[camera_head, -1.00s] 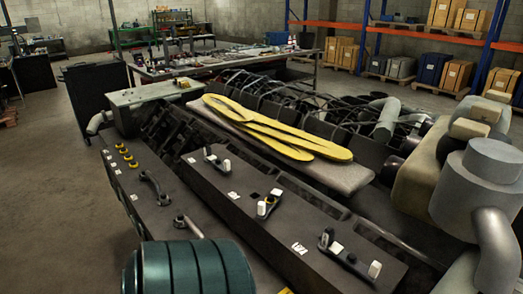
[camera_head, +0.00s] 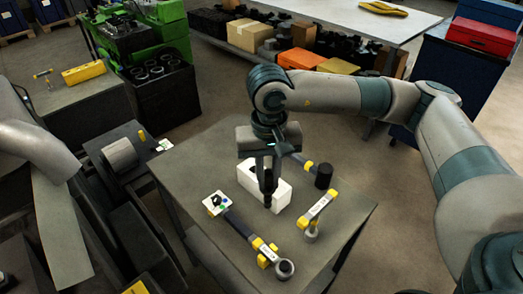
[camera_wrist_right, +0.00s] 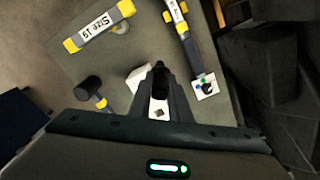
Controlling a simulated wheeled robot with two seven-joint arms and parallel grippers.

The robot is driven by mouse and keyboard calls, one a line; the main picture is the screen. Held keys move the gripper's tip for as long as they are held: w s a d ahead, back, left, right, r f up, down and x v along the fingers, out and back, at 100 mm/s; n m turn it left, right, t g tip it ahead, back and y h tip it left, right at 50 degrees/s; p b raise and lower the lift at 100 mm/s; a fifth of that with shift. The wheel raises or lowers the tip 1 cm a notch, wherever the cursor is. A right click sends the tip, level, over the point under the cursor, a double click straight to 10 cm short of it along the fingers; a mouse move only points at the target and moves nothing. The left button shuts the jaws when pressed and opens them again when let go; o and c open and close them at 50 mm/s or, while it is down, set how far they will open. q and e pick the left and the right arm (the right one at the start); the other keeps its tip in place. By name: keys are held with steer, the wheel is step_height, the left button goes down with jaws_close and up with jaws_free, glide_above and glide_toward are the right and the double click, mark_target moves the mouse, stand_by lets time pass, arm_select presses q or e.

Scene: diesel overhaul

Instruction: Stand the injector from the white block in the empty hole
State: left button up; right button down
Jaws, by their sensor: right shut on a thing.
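My right gripper (camera_head: 268,187) points down at the white block (camera_head: 282,192) on the small grey table. It is shut on a dark, slim injector (camera_head: 267,200), held about upright. I cannot tell whether the injector's lower end is in the block or clear of it. In the right wrist view the gripper (camera_wrist_right: 160,85) has the dark injector (camera_wrist_right: 159,68) between its fingers, with part of the white block (camera_wrist_right: 138,77) beside them. My left gripper is not in view.
On the table (camera_head: 345,215) lie a mallet (camera_head: 323,176), a yellow-ended tool (camera_head: 320,206) labelled Size 19 and a long yellow-and-grey tool (camera_head: 250,235). A dark bin (camera_head: 160,90) stands behind. The table's right front corner is clear.

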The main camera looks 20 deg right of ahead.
steer(key=s+f+n, duration=0.1)
steer(key=s+a+f+n+b, duration=0.1)
steer(key=f+n, duration=0.1)
steer(key=shift+s+a+f, duration=0.15)
steer(key=shift+s+f, duration=0.15)
steer(key=shift+s, duration=0.05)
steer(key=shift+r, duration=0.15)
